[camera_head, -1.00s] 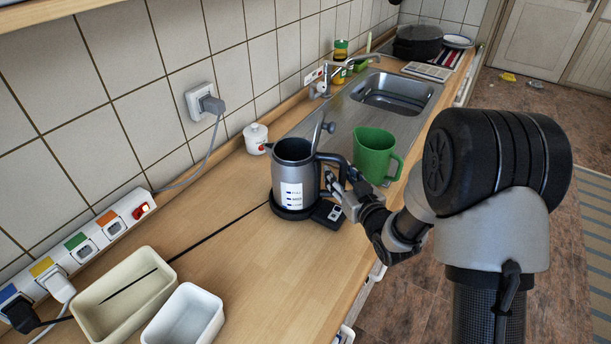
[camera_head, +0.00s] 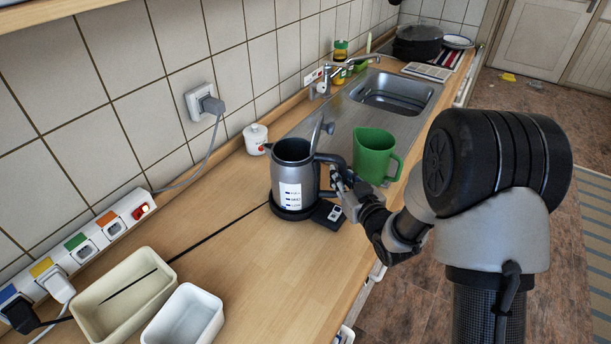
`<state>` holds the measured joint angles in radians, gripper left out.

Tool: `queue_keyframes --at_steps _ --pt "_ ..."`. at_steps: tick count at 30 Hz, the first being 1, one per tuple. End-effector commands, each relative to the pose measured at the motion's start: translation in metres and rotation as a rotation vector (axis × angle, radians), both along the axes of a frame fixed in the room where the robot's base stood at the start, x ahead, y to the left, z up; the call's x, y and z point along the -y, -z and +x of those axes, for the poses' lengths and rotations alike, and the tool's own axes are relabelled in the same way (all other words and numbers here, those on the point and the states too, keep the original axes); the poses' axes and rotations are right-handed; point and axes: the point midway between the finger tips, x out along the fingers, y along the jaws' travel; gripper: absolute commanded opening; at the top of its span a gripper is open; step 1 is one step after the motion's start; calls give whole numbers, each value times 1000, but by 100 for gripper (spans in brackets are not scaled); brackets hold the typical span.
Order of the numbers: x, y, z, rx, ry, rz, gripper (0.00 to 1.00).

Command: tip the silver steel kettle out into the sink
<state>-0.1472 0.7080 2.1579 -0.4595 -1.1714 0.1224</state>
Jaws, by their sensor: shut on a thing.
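The silver steel kettle (camera_head: 302,178) has a black handle on its right, a white level label and an open top. It stands upright on or just over its black base (camera_head: 291,211) on the wooden counter; I cannot tell whether it is clear of the base. My gripper (camera_head: 335,182) comes from the right and is shut on the kettle's handle; the fingers partly hide the handle. The sink (camera_head: 392,92) is a steel basin with a drainboard (camera_head: 341,122), farther back along the counter, behind and right of the kettle.
A green pitcher (camera_head: 373,156) stands right behind the kettle, close to my gripper. The tap (camera_head: 340,66) reaches over the sink's edge. Two tubs, one beige (camera_head: 124,301) and one white (camera_head: 186,317), stand at the front left.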

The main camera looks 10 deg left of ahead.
Motion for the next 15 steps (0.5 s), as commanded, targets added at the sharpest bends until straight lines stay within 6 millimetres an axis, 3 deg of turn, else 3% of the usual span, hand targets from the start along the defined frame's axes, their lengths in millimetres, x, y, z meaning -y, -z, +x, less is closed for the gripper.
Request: queue_keyframes --at_steps 15 --pt "-1 -11 1 7 -1 4 0"
